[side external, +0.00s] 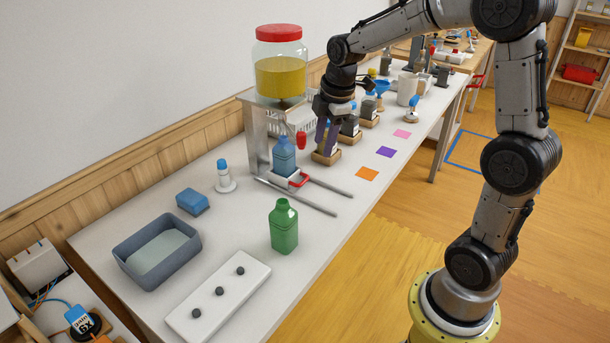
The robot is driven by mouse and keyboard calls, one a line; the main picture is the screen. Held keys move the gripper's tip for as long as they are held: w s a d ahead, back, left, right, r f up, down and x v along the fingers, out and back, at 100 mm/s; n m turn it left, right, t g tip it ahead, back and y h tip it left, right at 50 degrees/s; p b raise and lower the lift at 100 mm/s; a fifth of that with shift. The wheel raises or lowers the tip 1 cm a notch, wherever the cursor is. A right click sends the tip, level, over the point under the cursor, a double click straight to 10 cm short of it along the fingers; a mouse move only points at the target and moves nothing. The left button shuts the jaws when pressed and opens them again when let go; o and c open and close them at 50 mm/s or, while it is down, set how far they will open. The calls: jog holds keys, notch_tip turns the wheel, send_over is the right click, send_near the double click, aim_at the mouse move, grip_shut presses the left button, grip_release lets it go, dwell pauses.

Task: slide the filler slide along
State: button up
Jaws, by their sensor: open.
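The filler slide (288,179) is a small white carriage with a red handle (299,180), at the near end of two grey rails (322,186). A blue bottle (284,157) stands upright on it. Above is a metal stand (257,140) bearing a big jar (280,78) of yellow liquid with a red lid. A red tap part (301,140) hangs beside the bottle. My gripper (326,148) is open and points down, right of the slide and apart from its handle. Its fingers are around or in front of an item on a wooden block (327,158); I cannot tell which.
A green bottle (284,227) stands in front of the rails. A grey tub (157,250), blue sponge (192,201) and white board with dark knobs (220,292) lie at left. More wooden blocks (349,138) stand behind my gripper. Orange (367,174) and purple (386,152) squares mark the table.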

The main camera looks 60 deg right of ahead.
aim_at(304, 180)
jog(key=shift+w+d+f+n+g+y, duration=0.15)
jog(key=shift+w+d+f+n, duration=1.4)
jog(key=shift+f, duration=1.65)
jog(key=shift+w+d+f+n+g+y, duration=0.1)
jog(key=shift+w+d+f+n, duration=0.8)
jog(key=shift+w+f, duration=1.7)
jog(key=shift+w+d+f+n+g+y, duration=0.15)
jog(key=shift+w+d+f+n, duration=1)
jog(key=shift+f, duration=2.65)
jog(key=shift+d, duration=0.35)
grip_shut()
